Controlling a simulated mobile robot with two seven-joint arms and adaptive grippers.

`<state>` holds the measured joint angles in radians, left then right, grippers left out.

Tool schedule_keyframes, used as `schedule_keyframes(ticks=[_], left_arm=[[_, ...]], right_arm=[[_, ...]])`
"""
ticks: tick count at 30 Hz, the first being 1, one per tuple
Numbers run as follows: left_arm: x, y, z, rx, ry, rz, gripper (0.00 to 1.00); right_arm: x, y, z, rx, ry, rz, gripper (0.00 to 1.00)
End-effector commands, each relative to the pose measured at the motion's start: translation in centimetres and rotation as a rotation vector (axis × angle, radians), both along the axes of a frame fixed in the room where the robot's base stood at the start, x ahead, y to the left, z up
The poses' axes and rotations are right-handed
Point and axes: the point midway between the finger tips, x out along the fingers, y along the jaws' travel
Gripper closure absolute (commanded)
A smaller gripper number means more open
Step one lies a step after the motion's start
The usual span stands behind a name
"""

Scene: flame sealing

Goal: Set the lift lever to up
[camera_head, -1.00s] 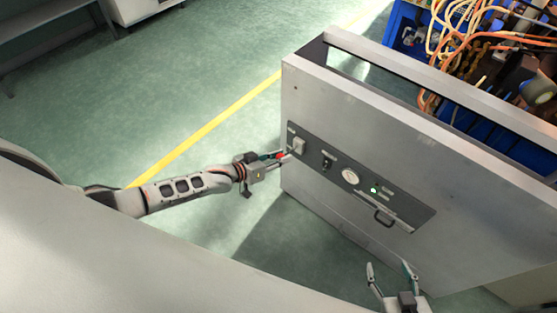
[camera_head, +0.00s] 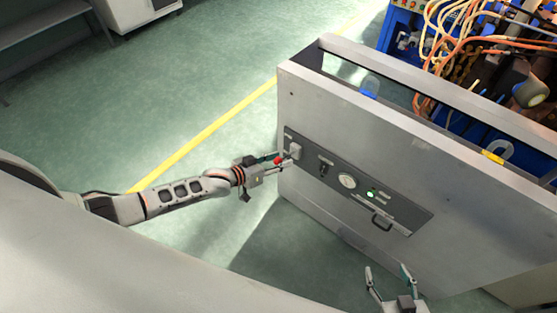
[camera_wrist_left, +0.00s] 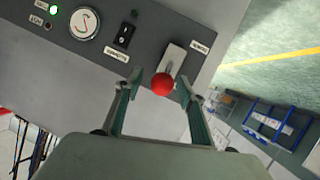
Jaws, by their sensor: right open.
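The lift lever shows as a red ball knob (camera_head: 278,160) at the left end of the grey machine's control panel. Its light plate (camera_head: 294,149) is fixed to the panel. In the left wrist view the red knob (camera_wrist_left: 162,84) stands in front of its plate (camera_wrist_left: 172,62). My left gripper (camera_head: 281,163) is at the lever. Its fingers (camera_wrist_left: 158,85) are spread, one on each side of the knob, with gaps visible. I cannot tell the lever's exact tilt. My right gripper (camera_head: 388,275) is open and empty, low in front of the machine.
Orange cables (camera_head: 455,50) lie behind the machine. Green floor with a yellow line (camera_head: 215,125) is open to the left.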

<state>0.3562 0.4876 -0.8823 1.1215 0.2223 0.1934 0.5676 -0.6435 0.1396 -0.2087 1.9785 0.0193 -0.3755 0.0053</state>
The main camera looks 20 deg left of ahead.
Motion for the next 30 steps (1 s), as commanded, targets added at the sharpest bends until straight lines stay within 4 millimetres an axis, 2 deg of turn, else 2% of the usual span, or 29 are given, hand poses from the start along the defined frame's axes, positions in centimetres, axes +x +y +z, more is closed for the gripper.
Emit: schedule_keyframes(ticks=[8,22,30], left_arm=[[-1.6,1.0,0.4,0.001,0.003,0.001,0.61],[-8.2,5.1,3.6,-0.002,0.002,0.0,0.61],[-9.4,5.9,4.3,-0.001,-0.001,-0.001,0.61]], right_arm=[[0.1,-0.1,0.1,-0.002,-0.003,0.0,0.43],[0.1,0.0,0.0,0.0,-0.001,0.0,0.43],[0.0,0.0,0.0,0.0,-0.001,0.0,0.43]])
